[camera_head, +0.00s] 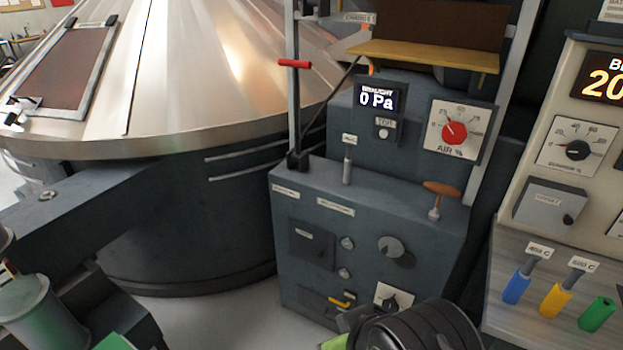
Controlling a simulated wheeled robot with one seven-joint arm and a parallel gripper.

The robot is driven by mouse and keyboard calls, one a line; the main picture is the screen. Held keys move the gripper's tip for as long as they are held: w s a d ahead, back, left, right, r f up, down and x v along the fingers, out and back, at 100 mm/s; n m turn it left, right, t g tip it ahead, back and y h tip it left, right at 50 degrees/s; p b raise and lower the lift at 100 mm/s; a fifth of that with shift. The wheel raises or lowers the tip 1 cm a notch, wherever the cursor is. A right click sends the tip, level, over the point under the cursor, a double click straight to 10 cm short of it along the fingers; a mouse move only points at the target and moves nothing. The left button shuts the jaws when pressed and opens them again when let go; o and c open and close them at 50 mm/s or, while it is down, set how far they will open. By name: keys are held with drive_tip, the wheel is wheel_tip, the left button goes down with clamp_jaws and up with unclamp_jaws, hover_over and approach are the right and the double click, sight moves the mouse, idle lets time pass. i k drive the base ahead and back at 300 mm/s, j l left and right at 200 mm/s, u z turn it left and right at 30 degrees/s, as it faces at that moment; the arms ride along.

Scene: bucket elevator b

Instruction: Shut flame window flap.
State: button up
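No label that I can read names the flame window flap. A dark square plate (312,244) with a small label sits on the front of the grey cabinet (420,265), and it may be the flap. It looks flat against the front, but I cannot tell whether it is open or shut. Round grey knobs stand to its right. A black round part of my arm shows at the bottom edge, in front of the cabinet's lower right. My gripper's fingers do not show, and my arm hides part of the cabinet's lower front.
A large metal vessel (190,70) fills the left. A control panel (570,150) stands at right. Some floor shows between vessel and cabinet.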

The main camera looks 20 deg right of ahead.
sight(391, 247)
drive_tip(key=z, duration=1.35)
